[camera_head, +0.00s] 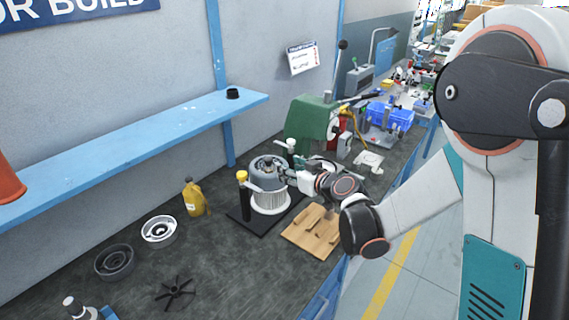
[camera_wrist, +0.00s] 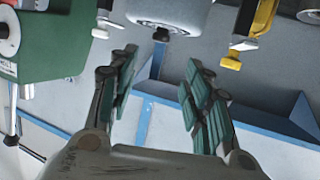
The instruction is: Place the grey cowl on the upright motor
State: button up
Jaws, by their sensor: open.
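The grey cowl (camera_head: 266,172) sits on top of the upright motor, a pale finned cylinder (camera_head: 270,201) on a black base plate (camera_head: 240,215). It looks about level; I cannot tell how closely its rim meets the motor. My gripper (camera_head: 286,174) is at the cowl's right side in the head view, partly hiding it. In the wrist view my gripper (camera_wrist: 160,75) is open with nothing between its fingers. The rounded grey cowl (camera_wrist: 172,12) is beyond the fingertips, cut off by the top edge, with a small dark knob (camera_wrist: 161,34).
A yellow-topped post (camera_head: 242,190) and a white-topped post (camera_head: 291,150) flank the motor. A green machine (camera_head: 308,125) stands behind. A wooden board (camera_head: 312,240) lies in front.

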jog(key=s+d+r+m+g+h, duration=0.1)
jog(key=s+d+r+h, duration=0.15)
jog(key=s+r, duration=0.35)
jog(key=s+d+m+g+h, duration=0.2)
jog(key=s+d, duration=0.5)
jog(key=s, duration=0.7)
jog(key=s+d+m+g+h, duration=0.2)
jog(key=s+d, duration=0.6)
jog(key=s, duration=0.5)
jog(key=shift+s+d+m+h, duration=0.15)
jog(key=shift+s+m+h, duration=0.25)
jog(key=shift+m+h, duration=0.4)
jog(key=shift+o, duration=0.2)
jog(key=shift+r, duration=0.1)
